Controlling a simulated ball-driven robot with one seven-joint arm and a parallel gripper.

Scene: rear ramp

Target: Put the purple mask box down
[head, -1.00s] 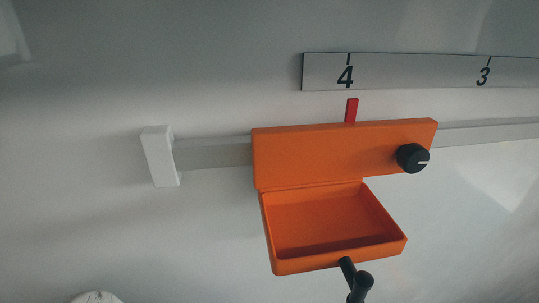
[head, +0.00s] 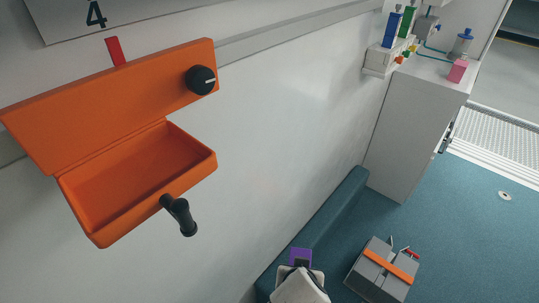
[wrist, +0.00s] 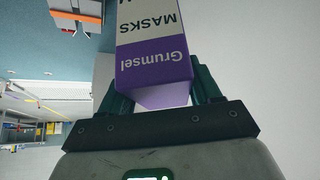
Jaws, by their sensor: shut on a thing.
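The purple and white mask box (wrist: 152,65), lettered "Grumsel" and "MASKS", is between the dark green fingers of my gripper (wrist: 160,88) in the wrist view. My gripper is shut on it, with a finger along each side. The lettering is upside down in the picture. In the head view a small purple part of the mask box (head: 301,255) shows above my gripper (head: 300,270) at the bottom edge, in front of the teal bench. The rest of the box is hidden there. I cannot tell whether it touches anything below.
An orange open tray (head: 130,175) with a black handle is on the wall at left. A teal bench (head: 335,205) runs along the wall. A grey case (head: 383,270) with an orange strap is on the floor. A white cabinet (head: 410,130) bears a pink box (head: 458,70).

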